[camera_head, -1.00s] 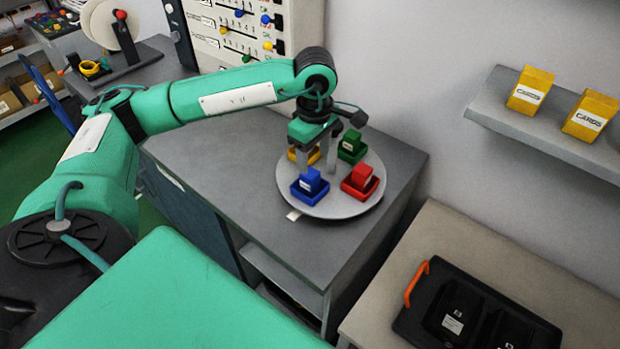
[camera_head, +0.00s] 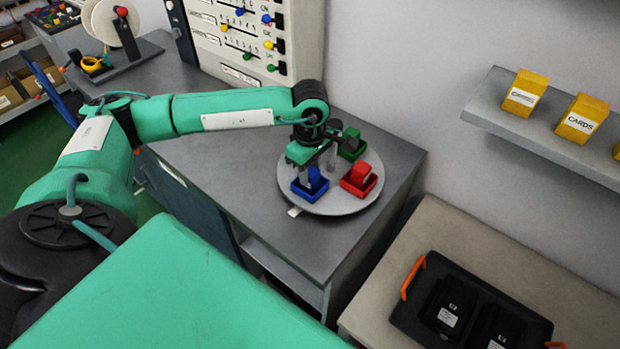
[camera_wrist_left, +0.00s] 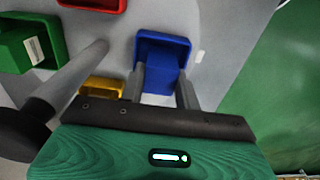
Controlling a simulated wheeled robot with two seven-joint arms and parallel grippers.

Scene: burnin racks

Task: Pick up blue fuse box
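The blue fuse box (camera_head: 315,181) stands in a blue tray (camera_head: 300,192) on the near left part of a round grey turntable (camera_head: 331,205). My left gripper (camera_head: 318,166) points down over it, its two fingers apart around the top of the box. In the left wrist view the open fingers (camera_wrist_left: 162,90) reach over the blue tray (camera_wrist_left: 178,42), with the blue fuse box (camera_wrist_left: 160,72) between them. I cannot tell whether a finger touches it. My right gripper is not in view.
A red fuse box (camera_head: 360,174) and a green one (camera_head: 352,146) stand in trays close by. A yellow tray (camera_wrist_left: 103,88) is partly hidden beside the gripper. A grey post (camera_wrist_left: 70,75) rises near the turntable's middle. The cabinet top (camera_head: 240,205) left of it is clear.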

